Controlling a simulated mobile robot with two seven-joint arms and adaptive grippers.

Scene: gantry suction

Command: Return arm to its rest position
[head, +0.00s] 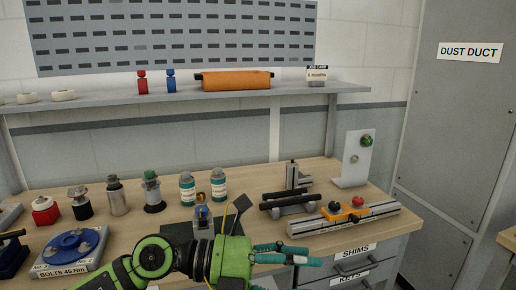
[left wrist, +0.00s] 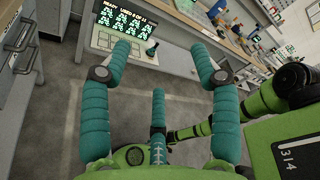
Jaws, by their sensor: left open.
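My left gripper (head: 300,257) shows in the head view at the bottom centre, at the end of my green arm. Its teal fingers point right, in front of the bench's drawers. In the left wrist view my left gripper (left wrist: 162,62) has its teal fingers spread apart, with nothing between them. Bare grey floor and a screen panel show beyond the fingers. My right gripper is not in view.
The wooden bench (head: 273,182) carries a rail with an orange carriage (head: 345,212), bottles (head: 188,188), several suction cups and a blue bolt fixture (head: 70,245). Drawers (head: 352,267) lie below its right end. In the left wrist view, the floor (left wrist: 55,115) is clear.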

